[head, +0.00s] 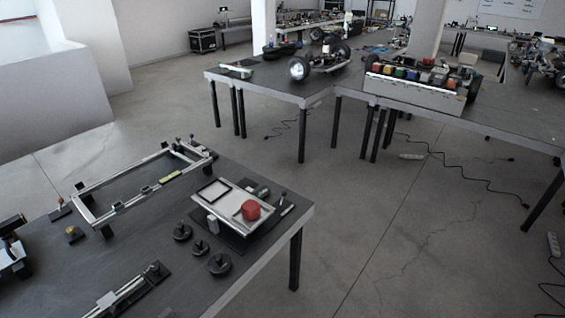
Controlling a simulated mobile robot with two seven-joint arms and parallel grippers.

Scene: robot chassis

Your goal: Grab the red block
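A red, rounded block (251,210) sits on a light rectangular tray (228,213) near the right corner of the near dark table. It lies towards the tray's right end, and its top and near side are unobstructed. On the far table, a row of several small coloured blocks (411,75) sits along a silver chassis part; their exact shades are hard to tell at this size. Neither of my grippers can be made out in the head view.
The near table (150,215) also holds a metal frame (145,183), several black round parts (219,264) and a rail (128,290). A wheeled chassis (322,62) stands on the far table. Open floor (370,220) with cables (460,178) lies between the tables.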

